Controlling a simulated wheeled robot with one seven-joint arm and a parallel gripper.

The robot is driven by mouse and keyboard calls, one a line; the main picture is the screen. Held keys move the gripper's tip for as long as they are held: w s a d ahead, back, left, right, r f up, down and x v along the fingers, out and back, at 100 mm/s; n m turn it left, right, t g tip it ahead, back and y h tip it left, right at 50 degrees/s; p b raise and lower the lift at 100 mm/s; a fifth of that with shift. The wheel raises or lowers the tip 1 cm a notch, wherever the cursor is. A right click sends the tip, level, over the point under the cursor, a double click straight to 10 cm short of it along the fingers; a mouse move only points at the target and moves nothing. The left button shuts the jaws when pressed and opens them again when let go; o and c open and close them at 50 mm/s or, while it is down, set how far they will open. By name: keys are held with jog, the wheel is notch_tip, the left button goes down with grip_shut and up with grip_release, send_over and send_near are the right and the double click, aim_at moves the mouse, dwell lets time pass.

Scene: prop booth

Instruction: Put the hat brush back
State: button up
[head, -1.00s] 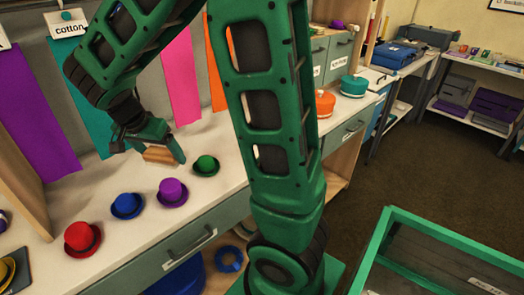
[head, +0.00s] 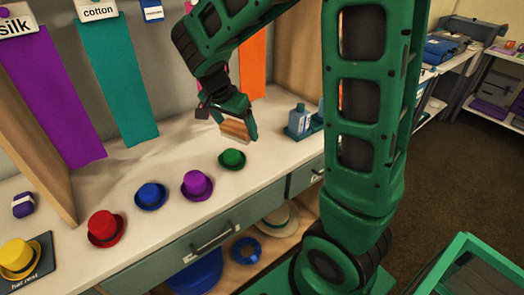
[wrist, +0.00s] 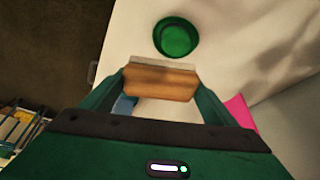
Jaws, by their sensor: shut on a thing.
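The hat brush (head: 236,131) has a wooden back and a pale strip along one edge. My gripper (head: 236,128) is shut on it and holds it above the white counter, behind and close to the green hat. The brush also shows between the fingers in the wrist view (wrist: 161,82), with the green hat (wrist: 177,36) beyond it. I cannot tell from these views which spot is the brush's own place.
Green (head: 232,159), purple (head: 196,185), blue (head: 151,196) and red (head: 106,229) hats stand in a row on the counter (head: 130,179). A yellow hat (head: 19,258) is on a dark hat rest. Blue bottles (head: 299,119) stand right of my gripper. Fabric strips hang behind.

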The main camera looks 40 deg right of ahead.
jog(key=shift+d, duration=0.1)
send_over(267, 147)
jog(key=a, duration=0.1)
notch_tip(267, 147, down, 7)
jog(key=shift+s+f, duration=0.1)
jog(key=shift+s, duration=0.05)
jog(key=shift+f, duration=1.95)
jog(key=shift+s+a+f, duration=0.1)
jog(key=shift+f, duration=0.1)
